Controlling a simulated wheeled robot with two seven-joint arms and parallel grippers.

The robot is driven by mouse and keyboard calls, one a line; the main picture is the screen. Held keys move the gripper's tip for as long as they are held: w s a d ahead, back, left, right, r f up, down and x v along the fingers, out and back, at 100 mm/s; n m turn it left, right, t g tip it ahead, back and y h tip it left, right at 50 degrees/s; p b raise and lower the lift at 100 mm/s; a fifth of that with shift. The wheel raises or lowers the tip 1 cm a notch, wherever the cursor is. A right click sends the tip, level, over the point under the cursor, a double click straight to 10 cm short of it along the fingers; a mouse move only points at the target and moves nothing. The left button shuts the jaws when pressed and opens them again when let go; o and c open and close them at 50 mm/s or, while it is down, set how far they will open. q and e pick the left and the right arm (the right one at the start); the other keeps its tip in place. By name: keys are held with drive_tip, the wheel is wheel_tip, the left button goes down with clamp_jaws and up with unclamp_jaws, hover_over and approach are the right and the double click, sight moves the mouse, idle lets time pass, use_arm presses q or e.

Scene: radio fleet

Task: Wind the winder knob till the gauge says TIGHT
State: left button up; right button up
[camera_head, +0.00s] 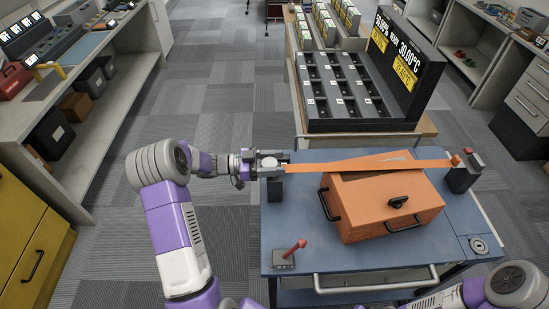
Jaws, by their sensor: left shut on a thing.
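My left gripper (272,168) is at the left edge of the blue bench, shut on a pale round knob (270,162), which looks like the winder knob. A dark post (273,190) stands under it, partly hidden by the gripper. An orange strap (345,165) runs from there over an orange case (385,208) to a dark block (460,178) with red parts on the right. A small dark device with a tilted red pointer (297,248) stands at the bench's front left; I cannot tell whether it is the gauge. No TIGHT reading is legible. My right gripper is out of view.
The blue bench (330,262) has a front rail and a round dark fitting (479,245) at right. Behind it stands a dark compartment rack (345,95) with a temperature display. Shelving (110,70) lines the left. Carpeted floor lies between.

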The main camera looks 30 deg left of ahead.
use_arm(q)
drive_tip(key=shift+s+d+m+g+h, duration=0.15)
drive_tip(key=shift+m+g+h, duration=0.65)
drive_tip(key=shift+m+g, duration=0.5)
drive_tip(key=shift+g, duration=0.5)
drive_tip(key=o, duration=1)
drive_tip(key=shift+c, duration=0.2)
drive_tip(key=p+v, duration=0.1)
drive_tip(key=v, duration=0.6)
drive_tip(key=shift+a, duration=0.3)
drive_tip(key=shift+s+f, duration=0.1)
